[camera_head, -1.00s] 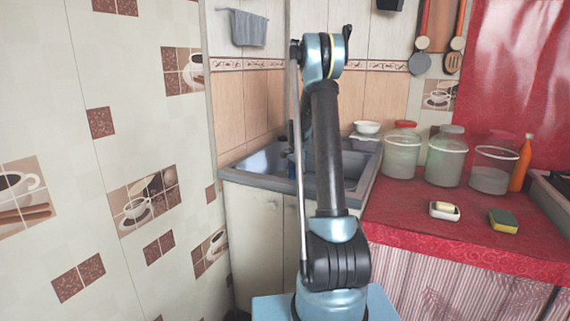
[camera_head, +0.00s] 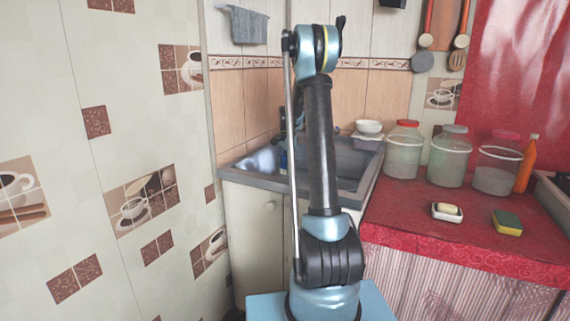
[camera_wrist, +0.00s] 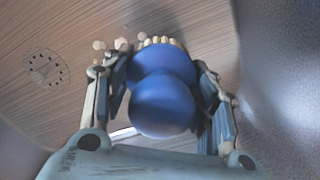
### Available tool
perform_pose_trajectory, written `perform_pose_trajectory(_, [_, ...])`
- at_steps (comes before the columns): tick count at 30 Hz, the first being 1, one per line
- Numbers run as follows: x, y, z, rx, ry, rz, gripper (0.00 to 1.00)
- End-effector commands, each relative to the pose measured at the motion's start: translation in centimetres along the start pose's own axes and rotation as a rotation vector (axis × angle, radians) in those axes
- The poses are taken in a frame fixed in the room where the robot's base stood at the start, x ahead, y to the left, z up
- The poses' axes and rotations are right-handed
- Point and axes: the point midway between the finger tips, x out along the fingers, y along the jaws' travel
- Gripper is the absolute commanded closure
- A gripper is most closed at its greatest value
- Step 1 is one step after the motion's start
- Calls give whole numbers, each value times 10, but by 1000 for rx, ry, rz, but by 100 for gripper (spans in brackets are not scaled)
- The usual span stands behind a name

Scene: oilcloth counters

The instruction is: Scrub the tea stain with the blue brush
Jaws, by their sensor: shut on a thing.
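The blue brush (camera_wrist: 163,104) is in the middle of the wrist view, with a rounded two-lobed body and cream bristles at its far edge. My gripper (camera_wrist: 162,74) is shut on it, one finger on each side. Brush and gripper are in or just over the sink basin (camera_wrist: 75,110), whose brushed floor shows around them. Whether the bristles touch the floor I cannot tell. In the head view my arm hides most of the gripper and brush over the sink (camera_head: 233,175).
A round drain (camera_wrist: 45,68) lies left of the brush, and the basin wall (camera_wrist: 285,70) rises at right. On the red counter (camera_head: 410,215) stand several jars, an orange bottle (camera_head: 526,165), a soap dish (camera_head: 447,213) and a sponge (camera_head: 507,222).

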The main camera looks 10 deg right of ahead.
Motion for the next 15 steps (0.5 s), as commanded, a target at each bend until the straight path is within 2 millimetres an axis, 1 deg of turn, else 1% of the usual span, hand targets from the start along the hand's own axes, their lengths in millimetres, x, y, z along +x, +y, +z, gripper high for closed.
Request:
perform_pose_trajectory(3, [-12, 1, -2, 2, 0, 0, 77])
perform_pose_trajectory(9, [-28, 1, -3, 4, 0, 0, 77])
perform_pose_trajectory(15, [-32, 2, -3, 4, 0, 0, 77])
